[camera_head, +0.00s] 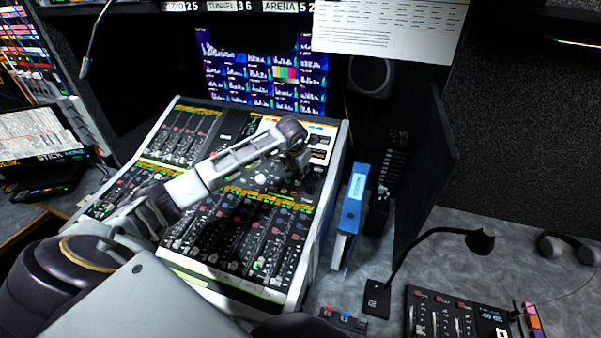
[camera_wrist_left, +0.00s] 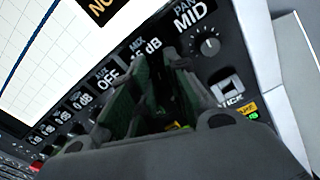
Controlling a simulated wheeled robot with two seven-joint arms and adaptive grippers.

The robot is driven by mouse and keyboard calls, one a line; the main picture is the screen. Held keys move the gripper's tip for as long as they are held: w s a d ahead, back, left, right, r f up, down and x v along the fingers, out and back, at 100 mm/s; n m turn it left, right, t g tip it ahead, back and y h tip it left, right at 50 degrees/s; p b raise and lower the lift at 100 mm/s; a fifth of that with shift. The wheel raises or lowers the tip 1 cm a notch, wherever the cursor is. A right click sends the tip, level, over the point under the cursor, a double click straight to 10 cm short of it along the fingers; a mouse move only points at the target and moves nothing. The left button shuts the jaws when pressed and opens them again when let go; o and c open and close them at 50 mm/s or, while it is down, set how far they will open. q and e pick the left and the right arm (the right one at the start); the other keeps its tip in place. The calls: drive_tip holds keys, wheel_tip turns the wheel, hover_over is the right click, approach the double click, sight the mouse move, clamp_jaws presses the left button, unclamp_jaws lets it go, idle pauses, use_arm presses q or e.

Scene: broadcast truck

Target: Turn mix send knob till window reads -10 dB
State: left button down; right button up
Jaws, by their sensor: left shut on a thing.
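The mixing console (camera_head: 342,150) stands tilted in the middle of the head view. My left arm reaches over it from the left, and my left gripper (camera_head: 300,165) points down at its upper right section. In the left wrist view my left gripper (camera_wrist_left: 155,100) is shut on the mix send knob, which its dark green finger pads hide. The mix window (camera_wrist_left: 150,50) is just above the fingers. It shows "MIX" and a value ending in "5 dB"; its front part is too unclear to read surely. My right gripper is not in view.
A pan knob (camera_wrist_left: 207,42) marked MID is close right of the fingers, above a square button (camera_wrist_left: 228,92). An OFF window (camera_wrist_left: 108,77) is to the left.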

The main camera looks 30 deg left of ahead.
use_arm(q)
drive_tip(key=shift+m+b, duration=0.3)
drive_tip(key=shift+m, duration=0.8)
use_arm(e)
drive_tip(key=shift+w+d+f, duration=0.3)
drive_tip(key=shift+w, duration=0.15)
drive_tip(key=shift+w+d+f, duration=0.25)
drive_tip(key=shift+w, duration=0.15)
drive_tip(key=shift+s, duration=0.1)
use_arm(q)
drive_tip(key=c, duration=1.5)
unclamp_jaws()
drive_tip(key=shift+c, duration=0.2)
drive_tip(key=shift+o, duration=0.9)
drive_tip(key=v, duration=1.2)
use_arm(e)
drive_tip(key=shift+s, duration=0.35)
use_arm(q)
drive_tip(key=shift+d, duration=0.1)
drive_tip(key=shift+s+f, duration=0.1)
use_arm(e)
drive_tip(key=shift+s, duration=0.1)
